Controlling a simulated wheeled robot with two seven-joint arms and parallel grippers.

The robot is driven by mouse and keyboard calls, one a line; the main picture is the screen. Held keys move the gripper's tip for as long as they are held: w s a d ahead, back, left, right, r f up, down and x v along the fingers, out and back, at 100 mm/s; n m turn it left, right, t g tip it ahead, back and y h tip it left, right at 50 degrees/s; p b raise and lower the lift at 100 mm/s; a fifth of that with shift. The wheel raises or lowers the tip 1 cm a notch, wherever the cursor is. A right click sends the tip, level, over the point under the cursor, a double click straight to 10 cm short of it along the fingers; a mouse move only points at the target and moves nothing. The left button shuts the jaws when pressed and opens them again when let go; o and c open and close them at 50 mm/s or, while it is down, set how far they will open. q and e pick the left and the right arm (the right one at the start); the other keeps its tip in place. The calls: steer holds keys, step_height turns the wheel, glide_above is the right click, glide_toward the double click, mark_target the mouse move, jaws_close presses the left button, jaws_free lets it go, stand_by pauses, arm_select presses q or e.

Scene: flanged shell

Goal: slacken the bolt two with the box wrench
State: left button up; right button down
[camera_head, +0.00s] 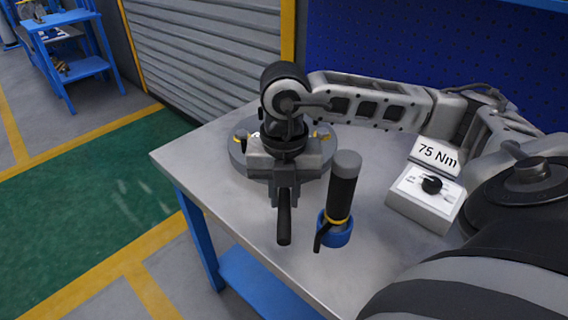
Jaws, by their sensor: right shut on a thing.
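My right gripper (286,188) reaches in from the right over the workbench and points down in front of the flanged shell. It is shut on a dark bar-shaped handle (284,225), which looks like the box wrench and sticks out towards me. The grey round flanged shell (236,157) sits on the bench, largely hidden behind my gripper and wrist. Small yellow marks show on its left and right sides. I cannot tell which bolt is bolt two, nor whether the wrench's head is on a bolt. My left gripper is out of view.
A black-handled tool (341,185) with a yellow ring stands in a blue holder (337,234) just right of the gripper. A control box (424,200) with a knob and a "75 Nm" sign stands further right. The bench's left part (193,154) is clear.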

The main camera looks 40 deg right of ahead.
steer(key=shift+r+p, duration=2.15)
steer(key=shift+r, duration=0.9)
